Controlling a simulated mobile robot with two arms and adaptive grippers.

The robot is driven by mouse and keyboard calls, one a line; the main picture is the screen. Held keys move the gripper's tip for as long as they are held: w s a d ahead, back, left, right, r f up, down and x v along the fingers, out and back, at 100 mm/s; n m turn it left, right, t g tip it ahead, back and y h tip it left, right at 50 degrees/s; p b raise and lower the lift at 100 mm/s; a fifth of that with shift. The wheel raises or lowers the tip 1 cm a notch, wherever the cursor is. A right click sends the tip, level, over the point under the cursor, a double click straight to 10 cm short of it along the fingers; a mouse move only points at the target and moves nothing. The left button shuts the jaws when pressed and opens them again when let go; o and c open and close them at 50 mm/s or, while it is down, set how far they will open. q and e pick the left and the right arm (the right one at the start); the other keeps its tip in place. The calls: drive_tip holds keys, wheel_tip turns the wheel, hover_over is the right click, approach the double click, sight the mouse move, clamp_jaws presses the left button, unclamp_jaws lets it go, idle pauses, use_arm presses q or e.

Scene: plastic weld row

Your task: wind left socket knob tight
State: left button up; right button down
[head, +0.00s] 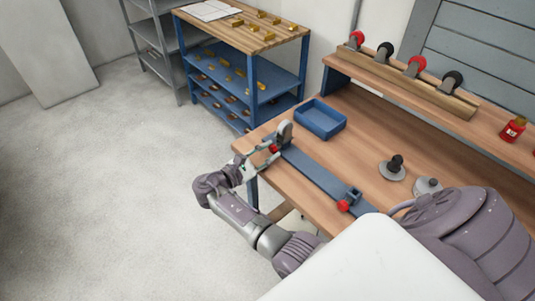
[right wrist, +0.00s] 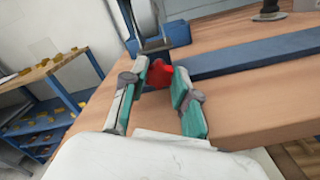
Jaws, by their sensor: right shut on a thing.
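The left socket knob (head: 273,148) is a red knob on the left end of the blue rail (head: 318,176) on the wooden bench. My right gripper (head: 262,156) reaches it from the front left. In the right wrist view the red knob (right wrist: 160,74) sits between the two teal-padded fingers (right wrist: 161,83), which are shut on it. A grey upright disc-like part (head: 285,132) stands at the left socket, just behind the knob. A second red knob (head: 343,205) is at the rail's right end, with nothing on it. My left gripper is not in view.
A blue tray (head: 320,119) stands behind the rail. A raised shelf with red and black wheels (head: 417,66) runs along the back. A blue shelf unit (head: 262,80) stands beyond the bench, with clear floor to the left.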

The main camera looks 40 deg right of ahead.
drive_tip(key=shift+m+b, duration=0.4)
drive_tip(key=shift+m, duration=0.6)
